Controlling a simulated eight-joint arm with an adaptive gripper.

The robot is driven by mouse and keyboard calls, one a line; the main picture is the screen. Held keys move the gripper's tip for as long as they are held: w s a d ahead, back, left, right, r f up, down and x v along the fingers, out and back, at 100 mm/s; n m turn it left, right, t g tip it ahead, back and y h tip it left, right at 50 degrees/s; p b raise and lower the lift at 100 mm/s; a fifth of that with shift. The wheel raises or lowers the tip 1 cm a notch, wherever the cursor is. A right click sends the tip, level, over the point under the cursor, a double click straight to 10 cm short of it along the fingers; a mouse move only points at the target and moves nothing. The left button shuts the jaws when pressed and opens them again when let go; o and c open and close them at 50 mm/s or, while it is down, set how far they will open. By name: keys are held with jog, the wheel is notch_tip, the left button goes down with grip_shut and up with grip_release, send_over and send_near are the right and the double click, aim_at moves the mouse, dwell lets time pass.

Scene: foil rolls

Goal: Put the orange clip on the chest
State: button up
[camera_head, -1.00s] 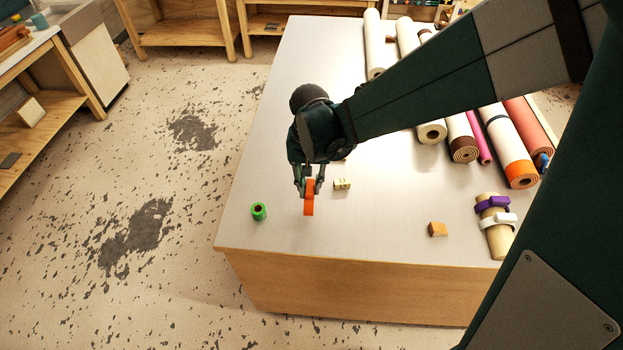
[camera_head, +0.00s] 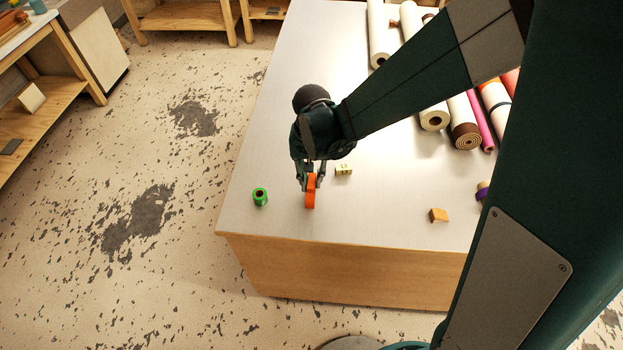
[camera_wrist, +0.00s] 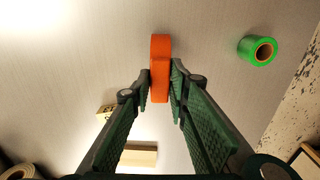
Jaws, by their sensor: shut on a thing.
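The orange clip (camera_head: 310,191) is between the fingers of my gripper (camera_head: 312,178), which is shut on it. The wrist view also shows the orange clip (camera_wrist: 160,50) upright at the tips of my gripper (camera_wrist: 160,80). Whether the clip touches the top I cannot tell.
A green ring-shaped piece (camera_head: 260,197) stands left of the clip. A small yellowish block (camera_head: 343,170) is just behind it, and a wooden block (camera_head: 438,215) lies to the right. Several rolls (camera_head: 434,117) lie at the back right, partly hidden by my arm.

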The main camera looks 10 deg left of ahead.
aim_at(312, 181)
jog(key=shift+f, duration=0.2)
jog(key=o, duration=0.9)
jog(key=shift+c, duration=0.2)
jog(key=shift+r, duration=0.25)
notch_tip(312, 181, up, 12)
dwell(0.3)
dwell(0.8)
